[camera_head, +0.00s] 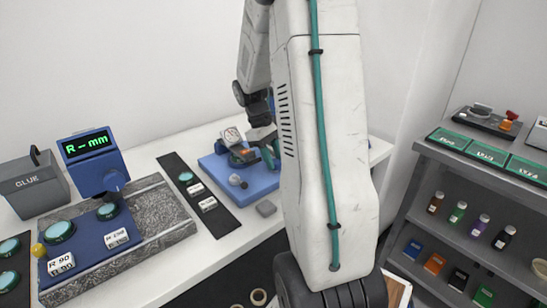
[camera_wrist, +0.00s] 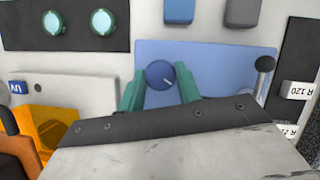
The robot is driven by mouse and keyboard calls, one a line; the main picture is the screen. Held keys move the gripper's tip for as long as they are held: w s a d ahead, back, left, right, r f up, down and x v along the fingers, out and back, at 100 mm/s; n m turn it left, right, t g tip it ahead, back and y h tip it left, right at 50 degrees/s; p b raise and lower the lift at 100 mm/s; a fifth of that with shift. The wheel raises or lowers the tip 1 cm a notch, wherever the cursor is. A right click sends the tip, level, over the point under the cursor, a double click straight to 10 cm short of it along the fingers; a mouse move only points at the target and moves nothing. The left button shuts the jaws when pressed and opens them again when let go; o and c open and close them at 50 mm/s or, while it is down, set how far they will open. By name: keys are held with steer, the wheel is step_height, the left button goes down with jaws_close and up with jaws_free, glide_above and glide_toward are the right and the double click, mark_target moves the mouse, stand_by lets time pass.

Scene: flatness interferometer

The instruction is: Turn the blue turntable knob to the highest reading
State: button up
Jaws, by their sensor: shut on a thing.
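The blue knob (camera_wrist: 160,74) shows in the wrist view as a round cap with a short white mark pointing to the lower right. It stands on a blue plate (camera_wrist: 222,62). My gripper (camera_wrist: 160,92) has its two green fingers on either side of the knob, shut on it. In the head view my gripper (camera_head: 268,153) is over the blue base (camera_head: 262,187), partly behind my arm, and I cannot make out the knob there.
An orange bin (camera_wrist: 55,125) is at lower left there. A black strip (camera_head: 175,165) with a disc and labels lies beside the base. Shelves (camera_head: 465,233) stand at right.

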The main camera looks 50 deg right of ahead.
steer(key=shift+w, duration=0.1)
steer(key=o, duration=1)
steer(key=shift+c, duration=0.2)
steer(key=v, duration=0.7)
steer(key=shift+r, duration=0.4)
steer(key=shift+w, duration=0.1)
